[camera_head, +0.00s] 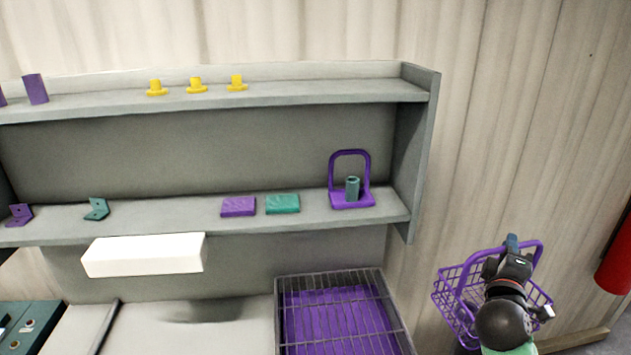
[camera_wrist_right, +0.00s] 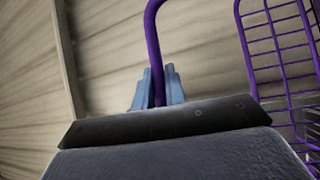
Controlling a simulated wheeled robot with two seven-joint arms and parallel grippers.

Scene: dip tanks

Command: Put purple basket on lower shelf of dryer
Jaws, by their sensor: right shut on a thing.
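The purple wire basket (camera_head: 452,287) is at the lower right of the head view, in front of the wood-panelled wall. My right gripper (camera_head: 512,246) is shut on its tall handle. In the right wrist view the blue fingertips (camera_wrist_right: 157,88) close around the purple handle bar, and part of the basket's mesh (camera_wrist_right: 280,45) shows at the right. My own wrist hides part of the basket in the head view. My left gripper is in neither view. I cannot tell for sure which thing in view is the dryer.
A grey two-level shelf unit (camera_head: 423,150) bears yellow, purple and teal parts. A purple stand (camera_head: 350,199) is on its lower shelf. A wire-grated bin with purple inside (camera_head: 335,310) is below. A white box (camera_head: 145,254) juts out. A red cylinder (camera_head: 616,262) is far right.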

